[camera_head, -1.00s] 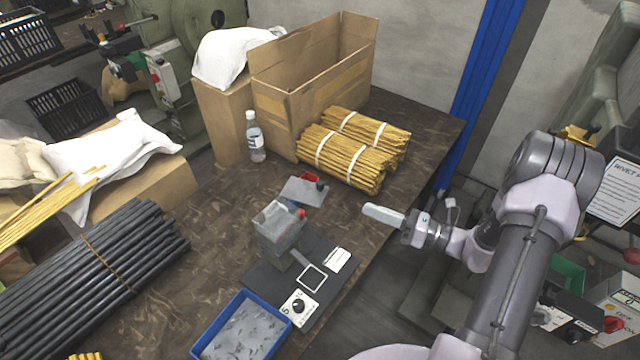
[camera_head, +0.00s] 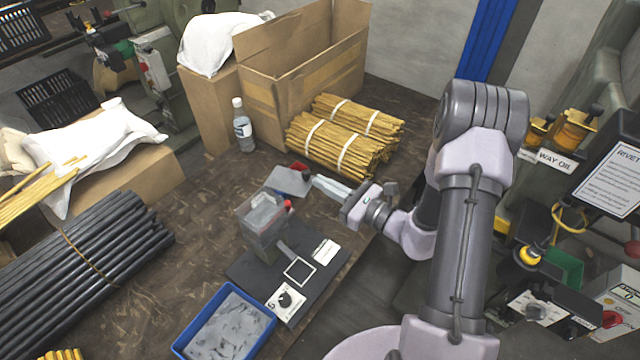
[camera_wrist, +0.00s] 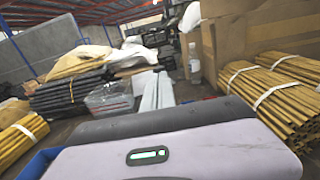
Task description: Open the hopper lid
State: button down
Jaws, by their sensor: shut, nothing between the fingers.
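The hopper (camera_head: 262,225) is a translucent grey box on a dark base plate (camera_head: 250,265), with a small red part at its upper right corner. Its top looks covered by a grey surface; I cannot tell a lid seam. It also shows in the wrist view (camera_wrist: 108,100), ahead and left of the fingers. A flat grey plate (camera_head: 288,181) with a red part lies just behind it. My gripper (camera_head: 316,180) is shut and empty. Its pale fingers point left, with tips beside the grey plate in the picture; contact cannot be told. The fingers show in the wrist view (camera_wrist: 155,92).
A blue tray (camera_head: 190,346) of grey pieces stands in front of the hopper. A control knob (camera_head: 285,300) sits on the base plate. Tied yellow rods (camera_head: 325,145), a bottle (camera_head: 243,130) and an open carton (camera_head: 300,85) stand behind. Dark rods (camera_head: 90,265) lie left.

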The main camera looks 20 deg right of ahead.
jog(key=shift+w+a, duration=0.4)
jog(key=shift+w, duration=0.15)
jog(key=w, duration=0.1)
jog(key=w+n+g+y, duration=0.1)
jog(key=w, duration=0.1)
jog(key=shift+d, duration=0.4)
